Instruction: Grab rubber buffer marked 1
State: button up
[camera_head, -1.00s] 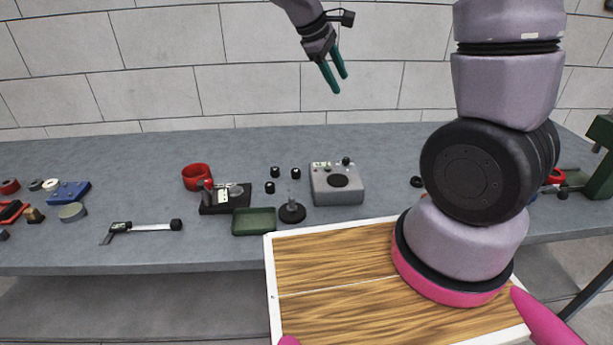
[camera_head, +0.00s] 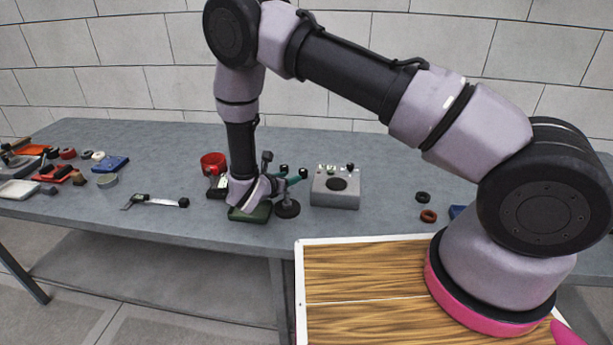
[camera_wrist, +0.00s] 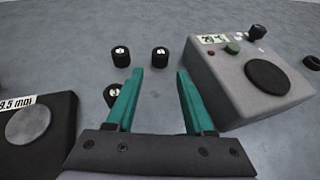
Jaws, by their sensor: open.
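Three small black rubber buffers with white marks on top stand on the bench in the wrist view: one at the far left (camera_wrist: 120,56), one just beyond the gap between my fingertips (camera_wrist: 160,58), and one beside my left finger (camera_wrist: 110,96), partly hidden by it. The marks are too small to read surely. Two buffers also show in the head view, one to the left (camera_head: 284,168) and one to the right (camera_head: 303,172). My gripper (camera_wrist: 158,76) is open and empty, low over the bench, its teal fingers pointing toward the buffers. My arm partly hides this area in the head view.
A grey box (camera_head: 335,188) with a black disc and knobs stands close to the right finger. A black block (camera_wrist: 38,125) with a grey disc is at left. A green tray (camera_head: 250,214), black round base (camera_head: 288,209) and red cup (camera_head: 213,161) are nearby.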

aim_at(301, 172)
jog(key=x, duration=1)
jog(key=shift+w+d, duration=0.15)
jog(key=shift+w, duration=0.1)
grip_shut()
